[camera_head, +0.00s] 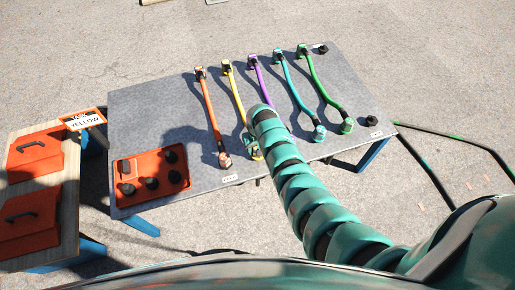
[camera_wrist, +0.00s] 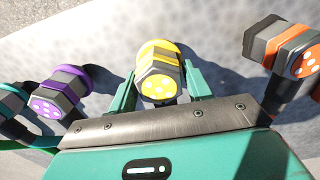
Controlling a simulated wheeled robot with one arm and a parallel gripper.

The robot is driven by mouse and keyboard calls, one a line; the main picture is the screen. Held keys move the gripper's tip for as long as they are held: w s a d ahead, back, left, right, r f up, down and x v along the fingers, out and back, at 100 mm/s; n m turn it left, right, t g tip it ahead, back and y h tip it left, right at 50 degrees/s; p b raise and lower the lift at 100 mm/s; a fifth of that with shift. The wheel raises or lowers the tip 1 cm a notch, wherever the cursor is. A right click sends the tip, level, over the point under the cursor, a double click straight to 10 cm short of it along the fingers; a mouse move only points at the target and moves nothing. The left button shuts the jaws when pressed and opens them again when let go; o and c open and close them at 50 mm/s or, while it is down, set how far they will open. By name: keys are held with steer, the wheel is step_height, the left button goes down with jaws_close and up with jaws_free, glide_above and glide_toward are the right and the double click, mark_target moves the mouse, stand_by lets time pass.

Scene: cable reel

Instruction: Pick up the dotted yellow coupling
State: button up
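The dotted yellow coupling (camera_wrist: 158,75) is in the middle of the wrist view, a yellow ring with a grey body and a yellow end face with pale dots. In the head view only a bit of this coupling (camera_head: 257,155) shows beside my arm, at the near end of the yellow cable (camera_head: 236,93). My gripper (camera_wrist: 160,90) has its two teal fingers apart, one on each side of the coupling. Narrow gaps seem to remain between fingers and coupling. In the head view my gripper (camera_head: 250,141) is mostly hidden behind my arm.
In the wrist view, the orange coupling (camera_wrist: 290,50) lies right and the purple coupling (camera_wrist: 58,92) left, with a teal one (camera_wrist: 8,100) beyond. The grey table (camera_head: 150,115) also bears an orange tray (camera_head: 130,195). A sign (camera_head: 83,119) reads "TASK YELLOW".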

steer(key=c, duration=0.7)
steer(key=shift+r, duration=0.15)
